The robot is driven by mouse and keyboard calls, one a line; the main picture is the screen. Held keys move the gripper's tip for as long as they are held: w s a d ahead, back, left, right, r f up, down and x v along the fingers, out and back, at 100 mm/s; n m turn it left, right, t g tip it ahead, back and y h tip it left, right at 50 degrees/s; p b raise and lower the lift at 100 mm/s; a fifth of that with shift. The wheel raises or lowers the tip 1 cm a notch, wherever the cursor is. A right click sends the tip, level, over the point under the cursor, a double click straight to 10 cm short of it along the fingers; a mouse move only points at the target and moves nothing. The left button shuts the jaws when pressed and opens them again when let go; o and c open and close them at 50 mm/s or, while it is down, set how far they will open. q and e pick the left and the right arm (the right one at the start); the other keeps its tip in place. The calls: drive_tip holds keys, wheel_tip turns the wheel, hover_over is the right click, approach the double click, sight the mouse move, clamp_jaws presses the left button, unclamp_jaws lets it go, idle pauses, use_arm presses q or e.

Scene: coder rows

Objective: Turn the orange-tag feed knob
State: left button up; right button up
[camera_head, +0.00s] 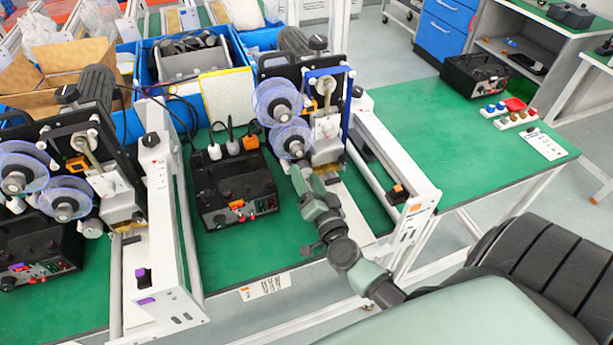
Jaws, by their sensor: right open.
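A dark knob with an orange tag (398,189) sits on the white side rail of the right-hand coder machine. Another orange mark (237,204) shows on the front of the black control box (235,188). My right arm reaches in from the lower right. Its gripper (301,180) is open in front of the machine's lower blue reel, to the left of the orange-tag knob and apart from it. The fingertips are small and partly lost against the machine. My left gripper is not in view.
A second coder with a purple-tag knob (143,277) stands at the left. Blue bins (130,124) and a cardboard box (57,66) stand behind. The green bench right of the machine (440,150) is mostly clear, with a button panel (508,112) near its far end.

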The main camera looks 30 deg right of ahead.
clamp_jaws()
idle(0.4)
drive_tip(key=m, duration=0.5)
drive_tip(key=shift+m, duration=0.4)
drive_tip(key=m+b, duration=0.1)
drive_tip(key=m, duration=0.5)
drive_tip(key=shift+m, duration=0.3)
unclamp_jaws()
drive_tip(key=shift+r, duration=0.1)
